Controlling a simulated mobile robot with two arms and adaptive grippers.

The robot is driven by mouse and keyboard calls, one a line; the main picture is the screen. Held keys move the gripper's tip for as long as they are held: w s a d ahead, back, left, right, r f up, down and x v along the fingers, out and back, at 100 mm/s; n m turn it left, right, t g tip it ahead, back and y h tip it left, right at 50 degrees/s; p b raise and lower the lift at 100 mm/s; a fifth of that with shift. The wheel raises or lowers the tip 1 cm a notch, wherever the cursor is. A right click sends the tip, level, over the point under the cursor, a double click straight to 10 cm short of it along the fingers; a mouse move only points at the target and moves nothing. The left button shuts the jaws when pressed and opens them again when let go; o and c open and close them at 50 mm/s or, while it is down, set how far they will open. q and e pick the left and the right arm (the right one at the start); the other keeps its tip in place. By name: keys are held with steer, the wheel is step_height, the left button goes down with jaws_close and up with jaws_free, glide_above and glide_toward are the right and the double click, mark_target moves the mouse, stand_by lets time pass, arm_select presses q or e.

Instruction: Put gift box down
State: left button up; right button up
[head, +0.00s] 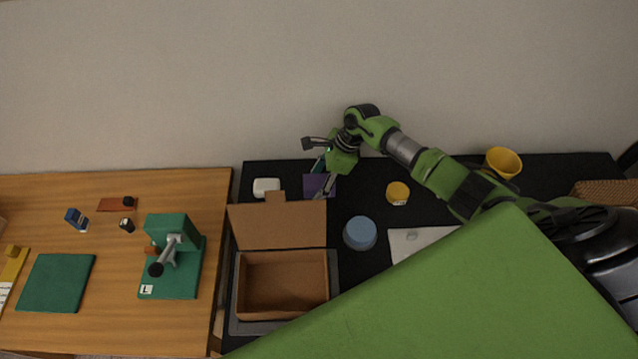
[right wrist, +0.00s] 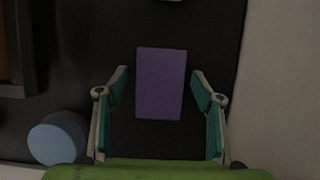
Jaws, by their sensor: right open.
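A flat-looking purple rectangle, likely the gift box (head: 313,182), lies on the black tabletop near the wall. In the right wrist view the purple gift box (right wrist: 160,84) lies ahead, framed between my fingers, with a dark gap on each side. My right gripper (head: 322,178) is open over it, fingers pointing down, and partly covers it in the head view. The fingers (right wrist: 159,78) hold nothing. How high they are above the box is hard to tell. My left gripper is not in view.
An open cardboard box (head: 282,285) stands front left of the purple box. A blue round container (head: 360,233), a yellow cup (head: 397,193), a white item (head: 266,187) and a yellow bowl (head: 503,162) stand around on the black table. A wooden desk (head: 110,330) adjoins at left.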

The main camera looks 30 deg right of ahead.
steer(key=shift+f+b, duration=0.25)
steer(key=shift+b, duration=0.25)
stand_by(0.4)
steer(key=c, duration=1.4)
steer(key=shift+r, duration=0.1)
